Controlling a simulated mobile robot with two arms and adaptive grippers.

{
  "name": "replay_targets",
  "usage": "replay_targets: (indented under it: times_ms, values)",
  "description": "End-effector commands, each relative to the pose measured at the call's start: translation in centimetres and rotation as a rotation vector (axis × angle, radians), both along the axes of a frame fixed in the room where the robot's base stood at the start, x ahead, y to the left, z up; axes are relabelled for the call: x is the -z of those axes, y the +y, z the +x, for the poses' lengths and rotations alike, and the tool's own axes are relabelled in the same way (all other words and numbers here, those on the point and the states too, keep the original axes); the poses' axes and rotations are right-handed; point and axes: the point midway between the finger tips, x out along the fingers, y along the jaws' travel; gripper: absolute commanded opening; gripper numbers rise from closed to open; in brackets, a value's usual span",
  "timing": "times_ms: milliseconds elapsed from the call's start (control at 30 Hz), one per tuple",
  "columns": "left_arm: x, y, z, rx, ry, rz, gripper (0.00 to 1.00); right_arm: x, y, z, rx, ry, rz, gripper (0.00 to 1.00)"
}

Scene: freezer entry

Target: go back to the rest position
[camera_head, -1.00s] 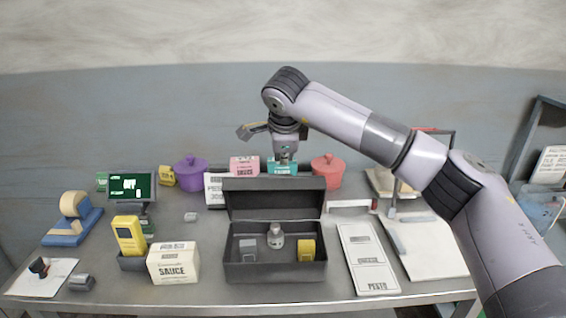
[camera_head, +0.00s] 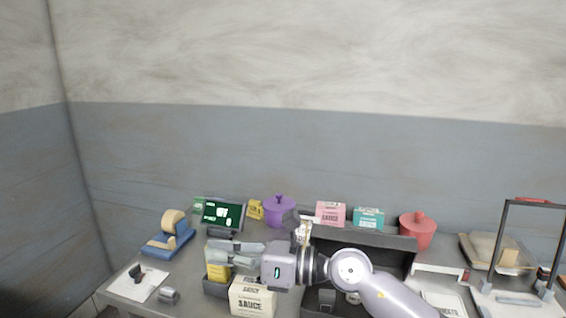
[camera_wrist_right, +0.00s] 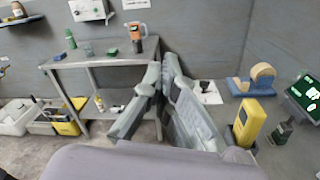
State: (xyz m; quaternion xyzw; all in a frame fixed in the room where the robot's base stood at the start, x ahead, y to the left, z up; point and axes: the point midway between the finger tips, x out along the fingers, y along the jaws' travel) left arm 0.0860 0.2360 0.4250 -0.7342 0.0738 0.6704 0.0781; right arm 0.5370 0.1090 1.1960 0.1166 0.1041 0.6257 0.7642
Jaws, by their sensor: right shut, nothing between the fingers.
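My right gripper (camera_head: 212,252) is shut with nothing in it. It points left over the table, in front of the yellow device (camera_head: 217,272) and above the sauce box (camera_head: 252,297), partly hiding the device. My right arm comes in from the bottom right and covers part of the dark open case (camera_head: 362,243). In the right wrist view the gripper's fingers (camera_wrist_right: 162,68) stand in the middle, with the yellow device (camera_wrist_right: 250,120) to their right. My left gripper is not in view.
A tape dispenser (camera_head: 172,238), a green-screened display (camera_head: 222,214), a purple pot (camera_head: 279,210) and a red pot (camera_head: 417,229) stand on the table. A black-framed rack (camera_head: 532,203) is at right. In the wrist view, a side table (camera_wrist_right: 103,62) stands left above floor bins.

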Motion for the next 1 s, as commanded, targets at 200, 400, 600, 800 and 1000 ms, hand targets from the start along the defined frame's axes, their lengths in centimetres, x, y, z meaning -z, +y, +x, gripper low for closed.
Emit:
replay_targets:
  times_ms: [200,400,600,800,1000]
  values:
    - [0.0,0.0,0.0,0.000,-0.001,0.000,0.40,-4.2,-6.6,0.9,0.221,0.541,0.768,0.00]
    - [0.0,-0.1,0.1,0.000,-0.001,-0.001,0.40,3.5,-18.3,3.4,0.580,1.075,1.322,0.00]
    - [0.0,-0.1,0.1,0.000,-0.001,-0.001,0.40,16.0,-26.2,-0.3,0.977,1.505,1.659,0.00]
    - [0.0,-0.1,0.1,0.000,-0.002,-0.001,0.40,26.6,-30.2,-9.1,1.392,1.850,1.846,0.00]
    - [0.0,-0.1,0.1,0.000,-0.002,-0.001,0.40,31.6,-31.3,-17.0,-1.567,-1.886,-1.745,0.00]
